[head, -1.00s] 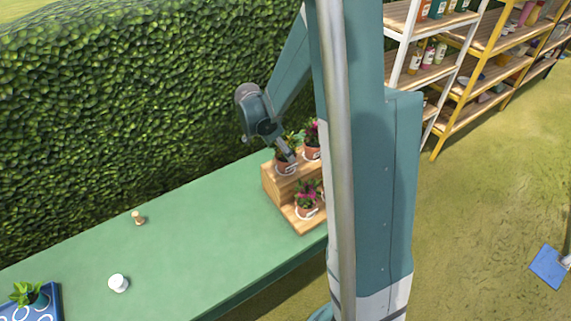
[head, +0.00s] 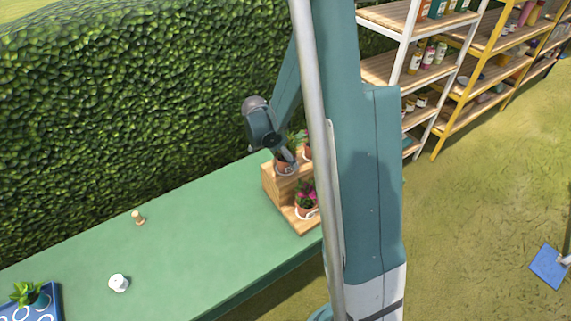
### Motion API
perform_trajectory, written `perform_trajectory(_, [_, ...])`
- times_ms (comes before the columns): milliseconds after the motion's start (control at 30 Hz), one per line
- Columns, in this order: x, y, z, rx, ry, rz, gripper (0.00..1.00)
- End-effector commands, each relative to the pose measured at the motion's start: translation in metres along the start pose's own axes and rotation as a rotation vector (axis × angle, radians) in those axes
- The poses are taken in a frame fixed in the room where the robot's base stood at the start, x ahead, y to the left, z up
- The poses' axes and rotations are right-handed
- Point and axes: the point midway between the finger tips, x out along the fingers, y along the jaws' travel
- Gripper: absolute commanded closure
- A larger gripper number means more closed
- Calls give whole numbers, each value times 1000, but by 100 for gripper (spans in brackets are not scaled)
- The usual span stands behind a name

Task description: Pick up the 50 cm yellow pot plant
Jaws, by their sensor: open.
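Several small potted plants stand on a wooden stepped stand (head: 272,181) at the far right end of the green table. On its upper step is a leafy plant in an orange-brown pot (head: 284,163) with a pale label. On the lower step is a pink-flowered plant (head: 305,195). I cannot make out a yellow pot or a 50 cm marking. My gripper (head: 287,155) is open and points down at the upper-step plant, overlapping it in the picture; contact cannot be told. My arm hides the right side of the stand.
The green table (head: 205,240) is mostly clear, with a small wooden piece (head: 138,217) and a white round item (head: 119,283). A blue tray (head: 50,308) with a plant is at front left. A hedge (head: 120,110) runs behind; shelves (head: 400,72) stand at right.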

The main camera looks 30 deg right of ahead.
Motion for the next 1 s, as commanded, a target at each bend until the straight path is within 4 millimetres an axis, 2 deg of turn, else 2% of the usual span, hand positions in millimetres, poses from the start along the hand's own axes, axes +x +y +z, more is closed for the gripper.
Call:
perform_trajectory(500, [0, 0, 0, 0, 0, 0, 31])
perform_trajectory(567, [0, 0, 0, 0, 0, 0, 36])
perform_trajectory(800, [0, 0, 0, 0, 0, 0, 68])
perform_trajectory(1000, [0, 0, 0, 0, 0, 0, 68])
